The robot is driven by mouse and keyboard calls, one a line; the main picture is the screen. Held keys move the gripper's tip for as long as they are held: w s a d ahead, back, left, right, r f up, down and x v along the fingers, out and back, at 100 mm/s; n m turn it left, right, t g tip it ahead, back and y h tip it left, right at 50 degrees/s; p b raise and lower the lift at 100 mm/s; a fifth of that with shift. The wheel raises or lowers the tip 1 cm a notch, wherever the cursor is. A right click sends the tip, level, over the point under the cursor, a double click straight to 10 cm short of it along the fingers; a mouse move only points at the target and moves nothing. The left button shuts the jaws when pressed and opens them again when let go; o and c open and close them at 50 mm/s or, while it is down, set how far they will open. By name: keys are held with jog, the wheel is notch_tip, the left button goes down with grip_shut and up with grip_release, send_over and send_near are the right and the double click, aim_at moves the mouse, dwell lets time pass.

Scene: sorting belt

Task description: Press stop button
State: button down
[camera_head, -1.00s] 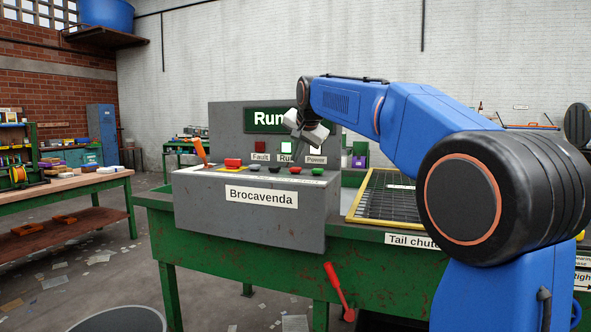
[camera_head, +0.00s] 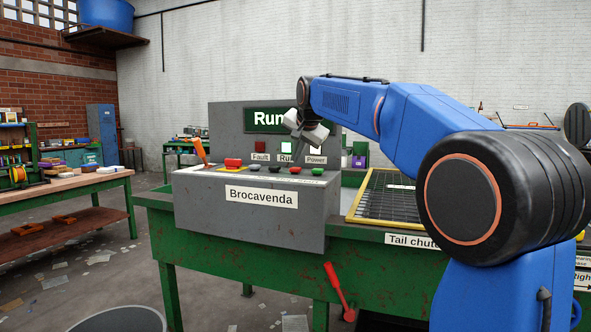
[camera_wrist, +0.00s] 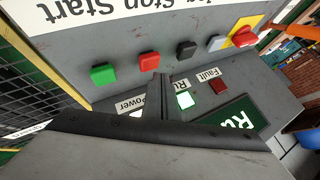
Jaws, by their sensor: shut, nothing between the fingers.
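The red button (camera_head: 295,170) sits in a row on top of the grey control box (camera_head: 260,222), between a green button (camera_head: 317,172) and a black one (camera_head: 274,169). In the wrist view the red button (camera_wrist: 149,61) is beside an upside-down label strip (camera_wrist: 95,12) reading "Stop Start". My gripper (camera_head: 298,157) is shut and empty, pointing down above the back of the button row. In the wrist view its fingertips (camera_wrist: 160,78) appear close to the red button, without covering it. I cannot tell the exact height gap.
A large red button on yellow (camera_head: 233,163) and an orange-handled lever (camera_head: 201,150) stand at the box's left. The lit Run lamp (camera_wrist: 185,99) and upright sign panel (camera_head: 228,125) are behind the buttons. A yellow-edged grid chute (camera_head: 352,214) lies to the right.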

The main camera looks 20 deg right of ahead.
aim_at(297, 169)
jog(key=shift+f, duration=0.95)
dwell(1.2)
jog(key=shift+r, duration=0.95)
jog(key=shift+r, duration=0.1)
jog(key=shift+r, duration=2.4)
